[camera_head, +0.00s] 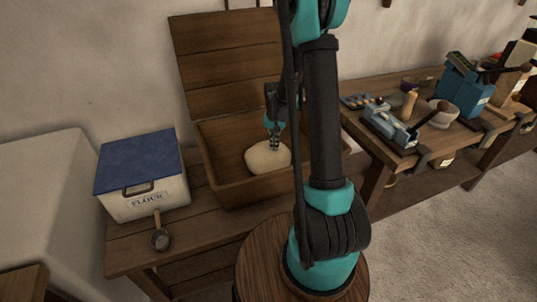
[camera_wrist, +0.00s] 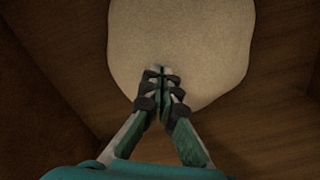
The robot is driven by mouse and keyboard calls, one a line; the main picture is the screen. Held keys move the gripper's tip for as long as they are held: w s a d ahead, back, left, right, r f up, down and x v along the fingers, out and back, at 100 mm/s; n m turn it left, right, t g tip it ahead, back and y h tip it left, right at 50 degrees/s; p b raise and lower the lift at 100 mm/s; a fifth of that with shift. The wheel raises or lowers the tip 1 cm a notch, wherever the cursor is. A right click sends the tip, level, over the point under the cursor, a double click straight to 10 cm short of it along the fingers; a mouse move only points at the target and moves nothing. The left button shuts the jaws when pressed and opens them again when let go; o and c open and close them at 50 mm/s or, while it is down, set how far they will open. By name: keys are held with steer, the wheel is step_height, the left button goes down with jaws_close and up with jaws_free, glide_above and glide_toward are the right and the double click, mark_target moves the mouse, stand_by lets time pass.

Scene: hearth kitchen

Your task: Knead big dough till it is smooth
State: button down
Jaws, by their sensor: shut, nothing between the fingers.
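The big dough (camera_head: 267,158) is a pale rounded lump on the floor of an open wooden trough (camera_head: 237,196). In the wrist view the dough (camera_wrist: 185,40) fills the upper middle, with a fairly smooth, fine-grained surface and a slightly uneven outline. My gripper (camera_head: 274,145) points down over the dough. In the wrist view my gripper (camera_wrist: 162,72) has its fingertips together over the dough's near edge, with nothing between them. I cannot tell whether the tips touch or press into the dough.
The trough's wooden lid (camera_head: 225,55) stands raised behind it. A flour bin (camera_head: 143,190) with a blue lid and a scoop (camera_head: 160,238) are to the left. A side bench (camera_head: 400,150) on the right holds several tools and a white bowl (camera_head: 443,112).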

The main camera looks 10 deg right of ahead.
steer(key=shift+f, duration=0.55)
stand_by(1.9)
steer(key=shift+r, duration=0.1)
steer(key=shift+r, duration=1.75)
step_height(320, 180, up, 8)
stand_by(0.6)
steer(key=shift+s+d+f+n+t, duration=0.15)
steer(key=shift+s+n+t, duration=0.55)
steer(key=shift+s, duration=3.35)
steer(key=shift+s+d+n+t, duration=0.3)
steer(key=shift+s+n+t, duration=0.35)
steer(key=shift+s, duration=3.4)
steer(key=shift+s+d+f+n+t, duration=0.15)
steer(key=shift+s+n+t, duration=0.5)
steer(key=shift+s, duration=3.4)
